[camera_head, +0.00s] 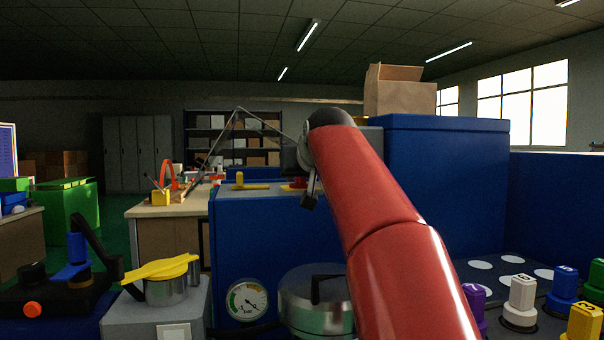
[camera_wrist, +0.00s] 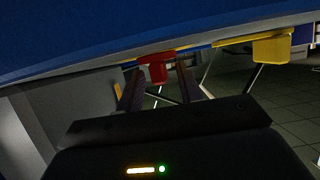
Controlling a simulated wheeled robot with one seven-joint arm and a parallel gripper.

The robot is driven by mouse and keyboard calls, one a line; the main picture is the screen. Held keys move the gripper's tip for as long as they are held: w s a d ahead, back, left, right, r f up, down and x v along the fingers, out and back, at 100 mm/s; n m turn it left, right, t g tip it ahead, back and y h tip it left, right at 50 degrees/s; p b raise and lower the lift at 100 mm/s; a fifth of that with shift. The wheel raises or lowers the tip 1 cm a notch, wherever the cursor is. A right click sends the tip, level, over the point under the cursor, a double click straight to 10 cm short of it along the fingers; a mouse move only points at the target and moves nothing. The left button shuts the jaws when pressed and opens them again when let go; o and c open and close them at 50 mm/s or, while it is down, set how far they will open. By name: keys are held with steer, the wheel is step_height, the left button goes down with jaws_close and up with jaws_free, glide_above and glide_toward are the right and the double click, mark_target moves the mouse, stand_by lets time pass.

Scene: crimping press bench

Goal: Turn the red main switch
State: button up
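The red main switch (camera_wrist: 152,70) shows in the wrist view as a small red handle at the edge of the blue cabinet (camera_wrist: 70,45). My gripper (camera_wrist: 160,80) is open, with one dark finger on each side of the switch and gaps visible beside it. Whether the fingertips reach past the switch or stop short of it, I cannot tell. In the head view a bit of the red switch (camera_head: 291,186) shows on the cabinet top, just left of my gripper (camera_head: 309,194). My red arm hides the area to the right.
A yellow handle (camera_head: 248,185) stands on the cabinet top left of the switch; it also shows in the wrist view (camera_wrist: 272,48). A taller blue cabinet (camera_head: 450,160) bears a cardboard box (camera_head: 400,97). A gauge (camera_head: 247,301) and metal pot (camera_head: 305,305) are in front.

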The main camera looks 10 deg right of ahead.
steer(key=shift+w+f, duration=0.1)
jaws_close()
steer(key=shift+a, duration=0.1)
steer(key=m+h, duration=0.2)
steer(key=shift+w+a+h, duration=0.1)
steer(key=shift+a+h, duration=0.2)
steer(key=shift+h, duration=0.1)
steer(key=shift+m+g+h, duration=0.6)
steer(key=shift+m+h, duration=0.6)
steer(key=shift+m, duration=0.1)
jaws_free()
